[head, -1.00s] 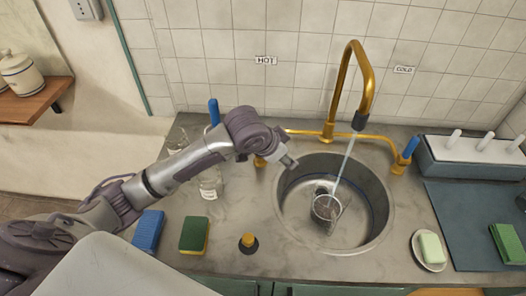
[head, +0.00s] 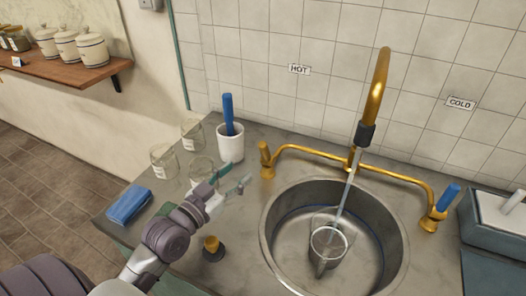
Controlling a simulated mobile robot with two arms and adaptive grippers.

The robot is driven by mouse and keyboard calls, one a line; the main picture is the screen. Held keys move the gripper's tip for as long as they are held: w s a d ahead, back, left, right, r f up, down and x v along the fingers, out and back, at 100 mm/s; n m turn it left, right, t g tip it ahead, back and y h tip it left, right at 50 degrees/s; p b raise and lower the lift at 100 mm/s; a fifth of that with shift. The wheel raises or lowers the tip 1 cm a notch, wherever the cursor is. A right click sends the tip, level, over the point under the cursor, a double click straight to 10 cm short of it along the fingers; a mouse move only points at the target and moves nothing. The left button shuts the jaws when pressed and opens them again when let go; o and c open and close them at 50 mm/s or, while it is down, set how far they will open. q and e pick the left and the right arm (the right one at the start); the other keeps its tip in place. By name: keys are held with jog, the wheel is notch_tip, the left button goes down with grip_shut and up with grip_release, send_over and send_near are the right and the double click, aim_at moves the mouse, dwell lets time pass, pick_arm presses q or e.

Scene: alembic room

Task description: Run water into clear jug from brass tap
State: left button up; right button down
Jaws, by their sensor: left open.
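The brass tap (head: 376,95) arches over the sink, and a thin stream of water (head: 345,190) runs from its dark nozzle. The clear jug (head: 328,245) stands in the round metal sink (head: 290,270) under the stream, which appears to enter its mouth. Its water level is too small to tell. The tap has a brass handle (head: 265,156) on the HOT side and a blue handle (head: 447,197) on the COLD side. My left gripper (head: 232,179) is open and empty over the counter, left of the sink and apart from jug and tap. My right gripper is out of view.
A white cup (head: 231,147) with a blue-handled tool and several glass jars (head: 163,163) stand behind and left of my left gripper. A blue sponge (head: 128,205) and a small brass-topped dark object (head: 212,249) lie on the counter. A grey rack (head: 495,235) stands at right.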

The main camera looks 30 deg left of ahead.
aim_at(261, 152)
pick_arm(q)
jog(key=w, duration=0.4)
jog(key=w+d+p, duration=0.1)
jog(key=w, duration=0.6)
jog(key=shift+w+d, duration=0.35)
jog(key=shift+c, duration=0.2)
grip_shut()
